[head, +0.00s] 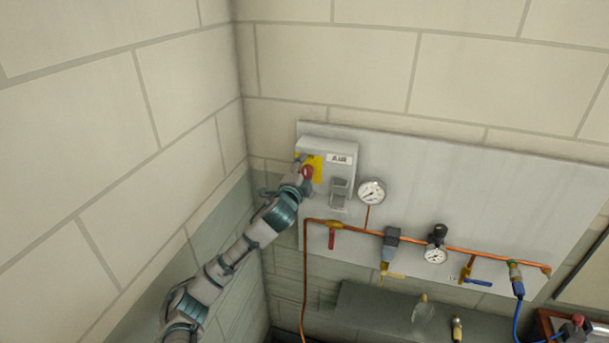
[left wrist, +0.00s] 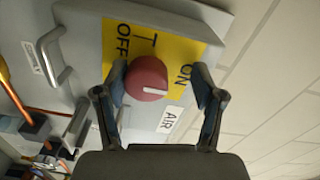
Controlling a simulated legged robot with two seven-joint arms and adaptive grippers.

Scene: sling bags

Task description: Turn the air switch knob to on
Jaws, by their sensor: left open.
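The air switch is a grey box (head: 340,152) on the wall panel, with a yellow plate (head: 318,163) and a red round knob (head: 307,173). In the left wrist view the red knob (left wrist: 147,76) has a white mark pointing right in the picture. The yellow plate (left wrist: 172,56) reads OFF at upper left and ON at right; AIR is printed beside it. My left gripper (head: 302,176) is at the knob. In the left wrist view its open fingers (left wrist: 161,80) stand on either side of the knob, the left one close to it, the right one apart. My right gripper is not seen.
A grey handle (left wrist: 52,55) sticks out of the box near the knob. A pressure gauge (head: 371,191), a copper pipe (head: 460,250) and several valves sit right of and below the box. The side wall (head: 110,130) is close on the left.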

